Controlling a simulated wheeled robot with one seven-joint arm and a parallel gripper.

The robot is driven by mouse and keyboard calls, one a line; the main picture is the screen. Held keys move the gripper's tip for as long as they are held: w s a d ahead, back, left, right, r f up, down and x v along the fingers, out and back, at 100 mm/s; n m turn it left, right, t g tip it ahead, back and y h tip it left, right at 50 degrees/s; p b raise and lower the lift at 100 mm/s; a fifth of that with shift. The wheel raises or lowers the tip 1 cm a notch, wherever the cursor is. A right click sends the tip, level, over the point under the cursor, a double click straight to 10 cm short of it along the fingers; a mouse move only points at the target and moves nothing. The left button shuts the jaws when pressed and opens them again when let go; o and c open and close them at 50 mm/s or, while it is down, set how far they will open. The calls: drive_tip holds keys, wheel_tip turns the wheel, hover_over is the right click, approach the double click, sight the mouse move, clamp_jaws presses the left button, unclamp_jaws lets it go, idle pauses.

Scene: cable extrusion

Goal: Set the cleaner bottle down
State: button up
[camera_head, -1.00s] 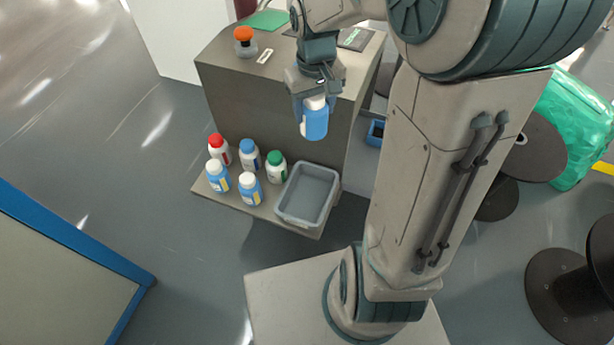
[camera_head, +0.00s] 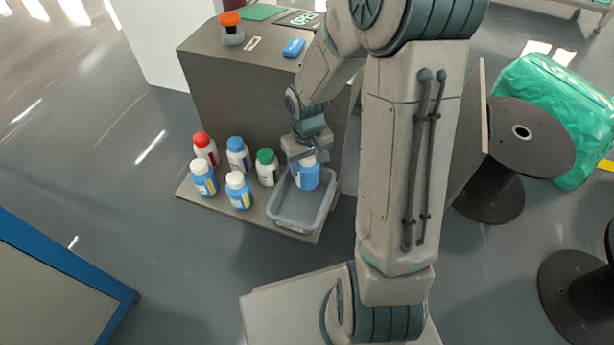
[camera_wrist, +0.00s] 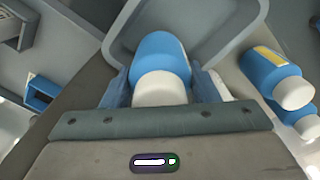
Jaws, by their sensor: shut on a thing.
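The cleaner bottle (camera_head: 306,176) is blue with a white cap and hangs upright from my gripper (camera_head: 307,160).
Several bottles stand left of the tray; the nearest has a green cap (camera_head: 266,167). The shelf (camera_head: 256,217) juts from a grey cabinet (camera_head: 245,95). On the cabinet top are an orange-topped button (camera_head: 231,30) and a blue object (camera_head: 293,47). The tray's near part is empty.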

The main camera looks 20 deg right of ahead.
sight(307, 174)
drive_tip(key=shift+f+b, duration=0.95)
drive_tip(key=shift+f, duration=1.1)
drive_tip(key=shift+f, duration=0.15)
drive_tip(key=o, duration=1.1)
wheel_tip(307, 174, up, 12)
drive_tip(key=p, duration=0.6)
drive_tip(key=shift+r, duration=0.25)
drive_tip(key=s+r+m+t, duration=0.1)
drive_tip(key=s+r, duration=1)
drive_tip(key=s, duration=0.2)
drive_tip(key=shift+s+a+m, duration=0.25)
drive_tip(key=shift+s+m, duration=0.05)
drive_tip(key=shift+s, duration=0.1)
